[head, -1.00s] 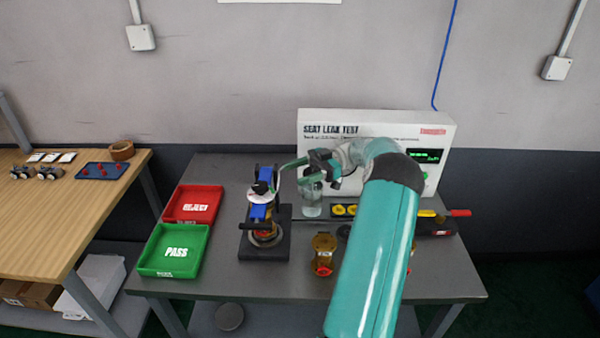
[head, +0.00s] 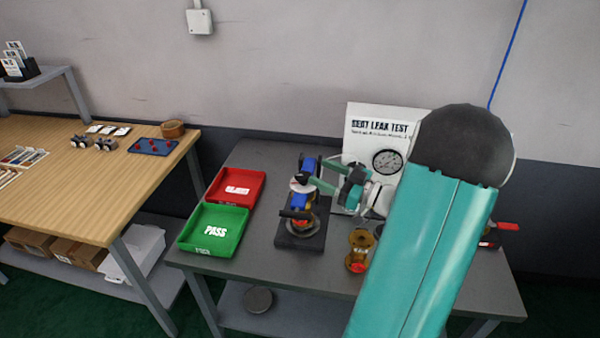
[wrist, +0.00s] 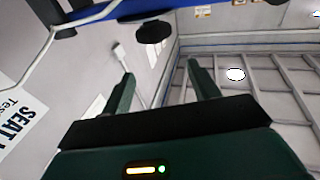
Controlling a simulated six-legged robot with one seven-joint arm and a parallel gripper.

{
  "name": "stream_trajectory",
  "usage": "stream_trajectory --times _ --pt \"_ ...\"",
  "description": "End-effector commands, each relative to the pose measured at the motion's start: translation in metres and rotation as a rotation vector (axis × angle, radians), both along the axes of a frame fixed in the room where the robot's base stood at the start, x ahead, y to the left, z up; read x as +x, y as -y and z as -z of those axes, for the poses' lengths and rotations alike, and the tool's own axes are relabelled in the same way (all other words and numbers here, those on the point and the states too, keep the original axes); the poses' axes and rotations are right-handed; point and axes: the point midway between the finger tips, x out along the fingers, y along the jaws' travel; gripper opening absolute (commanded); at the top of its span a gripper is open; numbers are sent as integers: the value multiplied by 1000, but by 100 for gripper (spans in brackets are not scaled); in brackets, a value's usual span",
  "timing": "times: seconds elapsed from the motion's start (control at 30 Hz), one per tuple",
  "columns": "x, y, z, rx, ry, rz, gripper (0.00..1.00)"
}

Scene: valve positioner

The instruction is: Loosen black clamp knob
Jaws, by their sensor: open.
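The valve assembly with blue blocks (head: 297,201) stands upright on a black base (head: 300,238) on the grey table, left of my arm in the head view. A small black knob (head: 302,178) shows near its top, above a pale disc. In the wrist view a black round knob (wrist: 152,32) lies beyond my fingertips, between their lines, under a blue bar (wrist: 260,14). I cannot tell for sure that it is the clamp knob. My gripper (head: 318,178) is open beside the upper assembly, its green fingers pointing left. The fingers (wrist: 160,72) hold nothing between them.
A red tray (head: 236,187) and a green PASS tray (head: 213,230) sit left of the assembly. A brass-coloured part (head: 359,250) stands to its right. A white tube (wrist: 75,22) crosses the wrist view. My arm hides the table's right side.

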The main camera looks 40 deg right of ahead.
Motion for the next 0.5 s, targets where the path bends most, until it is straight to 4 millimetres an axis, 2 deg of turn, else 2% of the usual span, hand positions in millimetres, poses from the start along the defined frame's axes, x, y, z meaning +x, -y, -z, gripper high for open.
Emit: stream_trajectory --times 0.1,0.3,0.4,0.5 --pt "-25 -14 9 4 -50 194 60" --pt "-55 -28 26 7 -118 394 60" --pt "-59 -30 29 7 -129 423 60" --pt "-52 -29 29 7 -129 422 60"
